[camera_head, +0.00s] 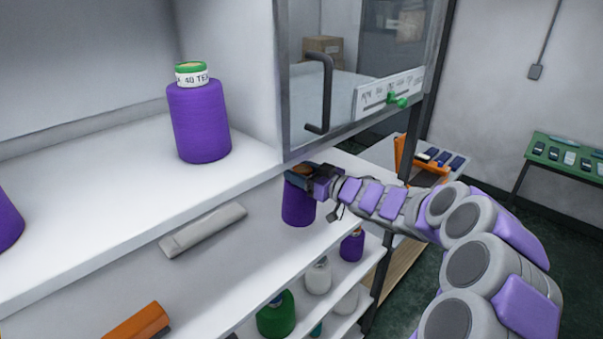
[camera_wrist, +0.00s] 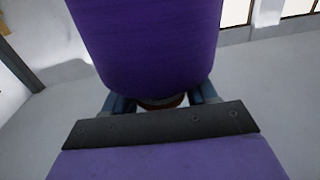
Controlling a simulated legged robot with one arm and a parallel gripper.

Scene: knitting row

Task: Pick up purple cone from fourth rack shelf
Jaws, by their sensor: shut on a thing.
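A purple cone (camera_head: 298,207) hangs below my gripper (camera_head: 302,175) in the head view, upright and close above or on a white shelf (camera_head: 250,262); I cannot tell whether its base touches. My gripper is shut on its top end. In the wrist view the purple cone (camera_wrist: 150,45) fills the upper middle, and the fingers of my gripper (camera_wrist: 160,100) sit on either side of its narrow neck. Most of the neck is hidden by the gripper.
Another purple cone (camera_head: 200,120) with a green cap stands on the upper white shelf (camera_head: 110,215). A glass door with a black handle (camera_head: 322,92) is just above my gripper. Green (camera_head: 276,314) and white (camera_head: 318,275) cones stand on lower shelves. An orange object (camera_head: 137,322) is at the front.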

